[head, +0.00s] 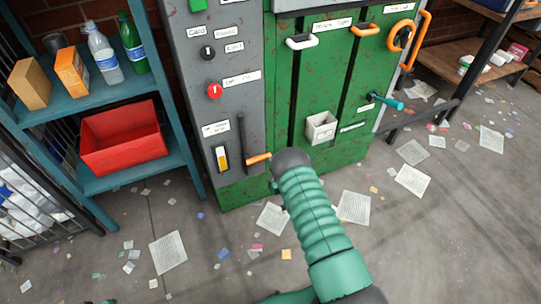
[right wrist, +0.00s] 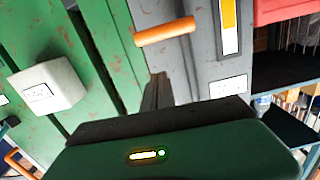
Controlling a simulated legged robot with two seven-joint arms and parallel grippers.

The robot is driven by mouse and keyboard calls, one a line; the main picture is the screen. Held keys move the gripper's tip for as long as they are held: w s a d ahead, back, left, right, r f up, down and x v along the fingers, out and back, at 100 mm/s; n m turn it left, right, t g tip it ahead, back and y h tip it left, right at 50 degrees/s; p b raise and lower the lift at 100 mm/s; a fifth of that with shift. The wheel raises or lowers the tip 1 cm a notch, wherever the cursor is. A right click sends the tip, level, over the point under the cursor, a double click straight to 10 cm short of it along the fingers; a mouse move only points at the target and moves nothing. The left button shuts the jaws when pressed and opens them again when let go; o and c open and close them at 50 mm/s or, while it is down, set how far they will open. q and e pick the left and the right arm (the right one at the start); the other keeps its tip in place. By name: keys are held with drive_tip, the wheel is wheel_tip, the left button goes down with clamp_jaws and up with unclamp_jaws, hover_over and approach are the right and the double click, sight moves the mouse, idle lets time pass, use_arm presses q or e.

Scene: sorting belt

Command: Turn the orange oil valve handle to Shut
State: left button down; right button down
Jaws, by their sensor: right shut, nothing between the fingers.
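The orange oil valve handle (head: 259,158) sticks out low on the grey panel, next to the green machine. It looks roughly level and also shows in the right wrist view (right wrist: 165,32). No Shut mark is readable. My left gripper is out of view.
A gauge with a yellow bar (head: 221,158) is left of the handle. A red button (head: 214,91) is above it. A white box (head: 320,128) and teal lever (head: 385,101) are on the green machine. A blue shelf with a red bin (head: 122,138) stands left. Papers litter the floor.

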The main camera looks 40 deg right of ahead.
drive_tip(key=p+v, duration=0.1)
drive_tip(key=v, duration=0.4)
drive_tip(key=shift+w+r, duration=0.1)
drive_tip(key=shift+r, duration=0.05)
